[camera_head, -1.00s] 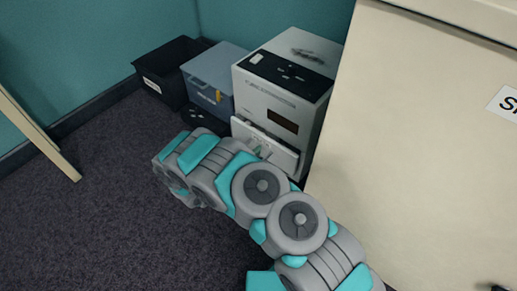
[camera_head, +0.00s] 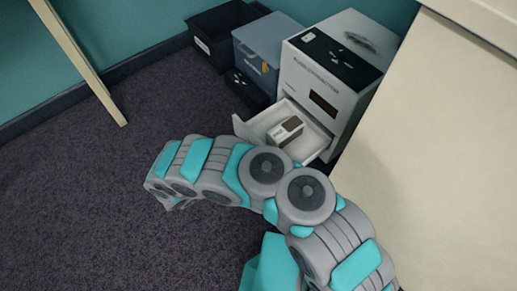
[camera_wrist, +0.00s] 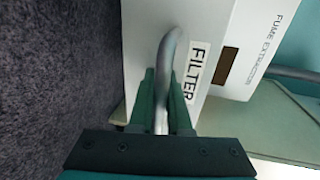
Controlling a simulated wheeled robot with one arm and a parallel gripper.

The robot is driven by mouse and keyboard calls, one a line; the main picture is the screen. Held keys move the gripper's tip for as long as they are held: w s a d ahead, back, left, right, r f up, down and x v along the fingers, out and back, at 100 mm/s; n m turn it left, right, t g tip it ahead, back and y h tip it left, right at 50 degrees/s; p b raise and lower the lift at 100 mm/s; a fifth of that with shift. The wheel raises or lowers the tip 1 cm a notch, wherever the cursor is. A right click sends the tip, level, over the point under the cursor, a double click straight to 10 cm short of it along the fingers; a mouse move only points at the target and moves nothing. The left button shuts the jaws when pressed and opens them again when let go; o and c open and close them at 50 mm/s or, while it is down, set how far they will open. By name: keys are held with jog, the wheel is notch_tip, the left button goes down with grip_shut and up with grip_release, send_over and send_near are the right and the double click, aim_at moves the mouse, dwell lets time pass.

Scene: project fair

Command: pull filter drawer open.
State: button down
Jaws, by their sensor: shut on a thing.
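The white fume extractor (camera_head: 318,72) stands on the floor in the head view, and its body shows in the wrist view (camera_wrist: 262,40). Its filter drawer (camera_head: 262,120) is pulled out at the bottom, and a small white and brown block (camera_head: 285,132) lies in it. The drawer front, labelled FILTER, is close up in the wrist view (camera_wrist: 143,30). My gripper (camera_wrist: 163,85) is shut on the grey bar handle (camera_wrist: 167,50) of the drawer. In the head view my arm hides the gripper and handle.
A grey-blue lidded bin (camera_head: 256,55) and a black bin (camera_head: 212,40) stand left of the extractor. A cream cabinet (camera_head: 430,150) is close on the right. Dark carpet (camera_head: 90,180) is clear at the left.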

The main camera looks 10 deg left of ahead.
jog(key=shift+s+a, duration=0.25)
jog(key=shift+s, duration=0.1)
jog(key=c, duration=1.2)
grip_release()
jog(key=shift+o, duration=0.2)
jog(key=shift+a, duration=0.1)
jog(key=v, duration=0.7)
jog(key=shift+s+a, duration=0.2)
jog(key=shift+s, duration=0.1)
